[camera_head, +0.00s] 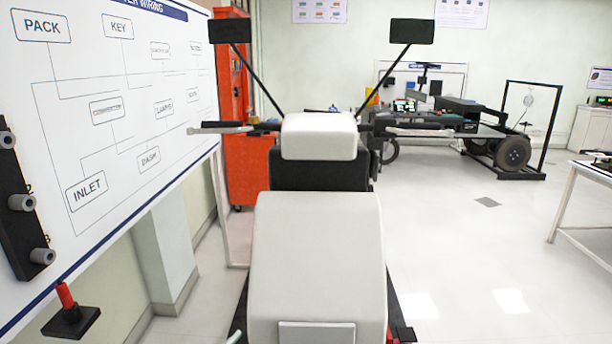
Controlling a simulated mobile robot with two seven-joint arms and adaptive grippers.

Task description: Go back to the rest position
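Neither of my grippers nor my arms can be seen in the head view. The task names no object. A white, seat-like body (318,260) fills the middle foreground, with a smaller white block (319,136) above its far end. Two dark mirror-like plates on thin black rods, a left one (230,30) and a right one (411,31), rise on either side. Bar-like handles extend left (220,129) and right (420,132) of the white block.
A wiring board (75,140) stands close on the left; a black strip with grey knobs (22,203) and a black plate with a red stub (70,312) are near it. A red cabinet (247,165) stands behind. Open floor (480,255) lies right, before a table (592,172).

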